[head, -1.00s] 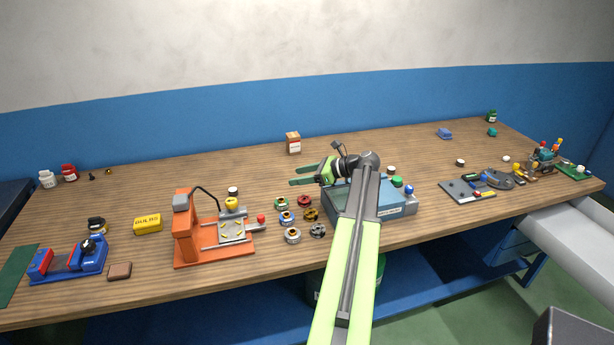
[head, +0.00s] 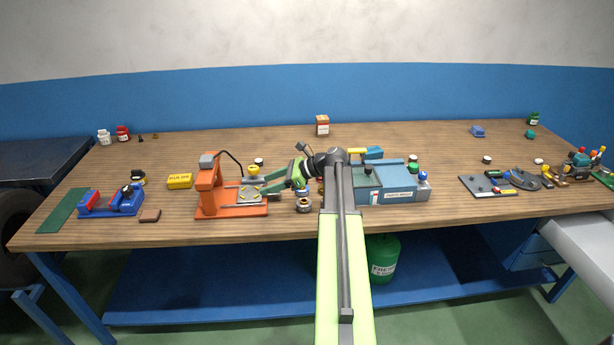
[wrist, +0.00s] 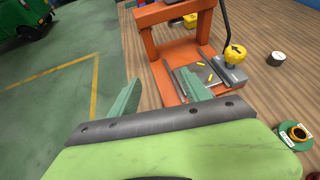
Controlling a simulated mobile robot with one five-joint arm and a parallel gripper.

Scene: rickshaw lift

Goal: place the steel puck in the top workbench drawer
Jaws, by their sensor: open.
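My gripper (head: 262,184) is open, with its green fingers spread beside the orange press (head: 209,190). In the wrist view my gripper (wrist: 159,78) shows nothing between its fingers, with the press just beyond. No object is clearly recognisable as the steel puck. A small dark cylinder with a pale top (head: 259,161) stands behind the press; it also shows in the wrist view (wrist: 276,59). A similar one (head: 487,159) stands at the right. I cannot tell whether either is the puck. The blue workbench drawers (head: 532,252) are under the bench at the right; their openings are unclear.
Ringed spools, one of them green (wrist: 294,136), lie right of the press. A blue-grey box unit (head: 398,186) stands further right. The rear of the wooden bench is mostly clear.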

